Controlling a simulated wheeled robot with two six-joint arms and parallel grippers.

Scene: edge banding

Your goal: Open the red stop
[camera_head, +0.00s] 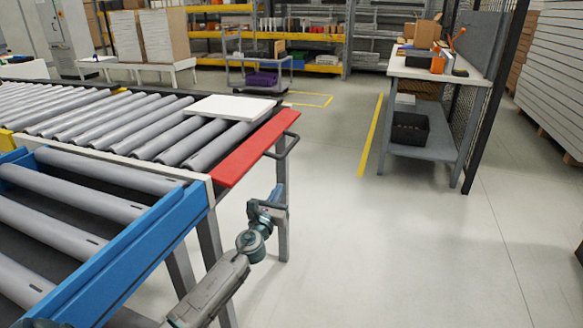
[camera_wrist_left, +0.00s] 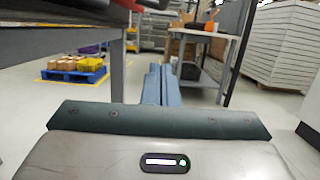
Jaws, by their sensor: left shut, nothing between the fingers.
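The red stop (camera_head: 254,148) is a long flat red bar along the end of the roller conveyor, with a dark handle (camera_head: 284,146) on its outer side. It stands along the conveyor edge, level with the rollers. My left gripper (camera_head: 274,196) is shut and empty, below and in front of the handle, apart from it. In the left wrist view its closed fingers (camera_wrist_left: 161,84) point ahead, beside the conveyor's grey leg (camera_wrist_left: 117,68). The red stop cannot be made out clearly in that view. My right gripper is in neither view.
A white panel (camera_head: 229,107) lies on the rollers behind the red stop. A blue-framed roller section (camera_head: 110,255) is at the front left. A workbench (camera_head: 432,70) stands at the right. The floor between is clear. A blue pallet (camera_wrist_left: 75,74) shows beneath the conveyor.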

